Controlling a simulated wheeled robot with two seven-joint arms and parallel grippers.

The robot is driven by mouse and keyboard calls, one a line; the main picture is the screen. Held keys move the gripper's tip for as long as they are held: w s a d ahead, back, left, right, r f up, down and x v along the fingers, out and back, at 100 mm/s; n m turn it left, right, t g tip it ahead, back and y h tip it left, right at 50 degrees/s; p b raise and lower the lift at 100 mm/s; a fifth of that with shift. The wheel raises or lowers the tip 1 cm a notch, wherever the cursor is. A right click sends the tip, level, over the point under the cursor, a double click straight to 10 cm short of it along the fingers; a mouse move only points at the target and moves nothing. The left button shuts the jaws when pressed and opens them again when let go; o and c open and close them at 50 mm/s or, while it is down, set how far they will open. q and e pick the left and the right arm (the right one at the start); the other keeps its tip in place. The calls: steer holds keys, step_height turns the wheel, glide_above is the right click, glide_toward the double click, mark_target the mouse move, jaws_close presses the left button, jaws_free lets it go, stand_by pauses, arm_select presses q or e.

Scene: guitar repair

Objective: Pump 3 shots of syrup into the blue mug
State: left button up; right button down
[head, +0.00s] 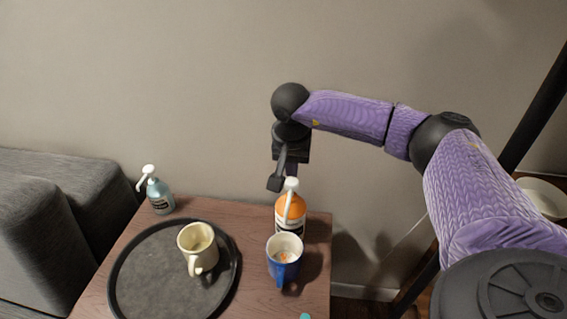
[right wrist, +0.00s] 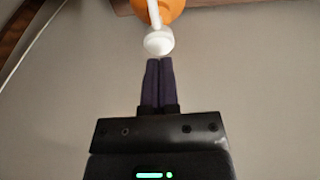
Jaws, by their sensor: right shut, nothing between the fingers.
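The syrup bottle (head: 294,208) is orange with a pale label and a white pump top (head: 291,184). It stands upright near the table's back right corner. The blue mug (head: 285,272) stands upright just in front of it, and the white spout points toward the mug. The mug's inside is pale with a small orange-brown patch. My right gripper (head: 290,175) points down at the pump top, shut and empty. In the right wrist view its fingertips (right wrist: 158,62) are together beside the round white pump head (right wrist: 159,42); I cannot tell whether they touch it. My left gripper is out of view.
A dark round tray (head: 127,283) holds a cream mug (head: 198,247) on the wooden table (head: 252,217). A teal pump bottle (head: 159,195) stands at the back left corner. A grey sofa (head: 62,220) is at the left, and a wall rises behind the table.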

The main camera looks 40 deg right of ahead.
mark_target(292, 181)
steer(key=shift+f, duration=0.7)
steer(key=shift+f+b, duration=0.4)
steer(key=shift+b, duration=0.1)
steer(key=shift+f, duration=0.4)
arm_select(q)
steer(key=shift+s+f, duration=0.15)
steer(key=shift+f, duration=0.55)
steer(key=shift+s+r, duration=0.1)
arm_select(e)
steer(key=shift+r, duration=0.1)
steer(key=shift+p+v, duration=0.85)
steer(key=shift+v, duration=0.2)
steer(key=shift+w+d+r+p, duration=0.1)
steer(key=shift+d+r+p, duration=0.05)
steer(key=shift+r+p, duration=0.5)
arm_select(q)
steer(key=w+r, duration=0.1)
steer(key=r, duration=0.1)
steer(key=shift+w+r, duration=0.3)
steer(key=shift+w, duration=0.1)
arm_select(e)
steer(key=shift+f, duration=0.1)
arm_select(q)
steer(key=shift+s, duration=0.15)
